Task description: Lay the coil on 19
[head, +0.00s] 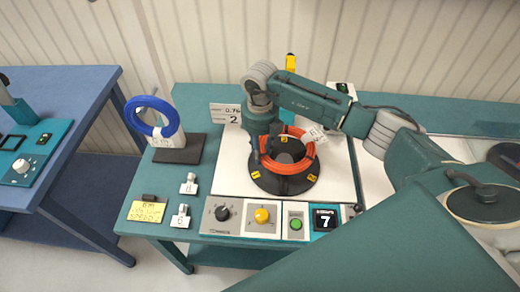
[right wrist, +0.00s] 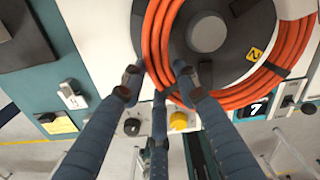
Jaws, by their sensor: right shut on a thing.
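An orange cable coil (head: 290,164) rings the dark hub of a round black reel plate (head: 284,188) on the white panel. It bears a white paper tag (head: 315,132). My right gripper (head: 259,152) reaches down at the coil's left side. In the right wrist view its fingers (right wrist: 158,82) are shut on the orange coil (right wrist: 160,40). I cannot tell whether the coil is lifted off the plate. Yellow number tags sit on the plate; one tag (right wrist: 255,54) seems to read 2. I can read no 19 anywhere. My left gripper is out of view.
A blue coil (head: 138,104) hangs on a stand with a black base (head: 180,150) at the left. Along the front edge are a black knob (head: 222,213), a yellow button (head: 262,215), a green button (head: 296,224) and a display (head: 325,219) reading 7. A blue table (head: 75,85) stands further left.

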